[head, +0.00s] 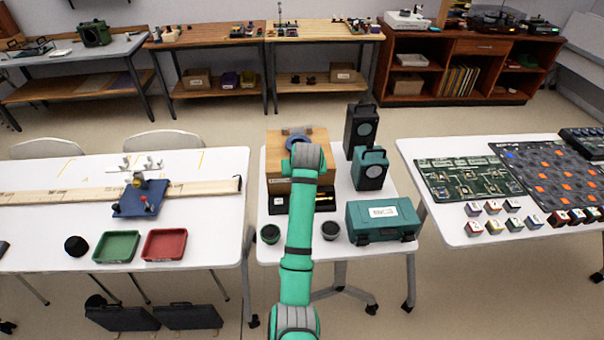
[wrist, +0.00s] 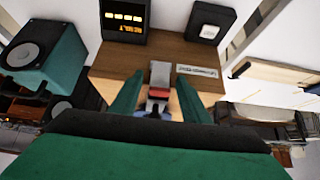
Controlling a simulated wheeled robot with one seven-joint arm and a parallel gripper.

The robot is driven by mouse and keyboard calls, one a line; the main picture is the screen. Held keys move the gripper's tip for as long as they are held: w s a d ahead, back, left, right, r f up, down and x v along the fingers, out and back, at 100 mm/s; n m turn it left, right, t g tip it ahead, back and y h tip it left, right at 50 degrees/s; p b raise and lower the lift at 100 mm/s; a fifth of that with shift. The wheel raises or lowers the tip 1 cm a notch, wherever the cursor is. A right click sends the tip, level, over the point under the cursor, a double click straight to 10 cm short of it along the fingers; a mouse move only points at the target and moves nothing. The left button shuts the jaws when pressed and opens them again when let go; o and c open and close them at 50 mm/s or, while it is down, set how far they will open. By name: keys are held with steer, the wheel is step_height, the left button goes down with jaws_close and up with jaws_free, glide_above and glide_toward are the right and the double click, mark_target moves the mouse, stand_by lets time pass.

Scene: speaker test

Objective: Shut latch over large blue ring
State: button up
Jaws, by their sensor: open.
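A large blue ring (head: 291,141) sits on top of the wooden box (head: 315,136) on the middle table, partly hidden by my arm in the head view. In the wrist view, a grey latch (wrist: 160,72) with a red part (wrist: 158,93) stands on the wooden surface (wrist: 122,60). A little blue shows below the red part, mostly hidden by my gripper body. My gripper (wrist: 160,80) is open, with a green finger on each side of the latch. I cannot tell whether the fingers touch it. My arm hides the gripper in the head view.
A black speaker (head: 361,130) and a teal speaker (head: 371,169) stand right of the box. A teal case (head: 383,222) and two small cups (head: 270,234) (head: 330,230) are nearer.

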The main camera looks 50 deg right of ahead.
steer(key=v, duration=1)
steer(key=shift+a+r, duration=0.15)
steer(key=shift+r, duration=0.2)
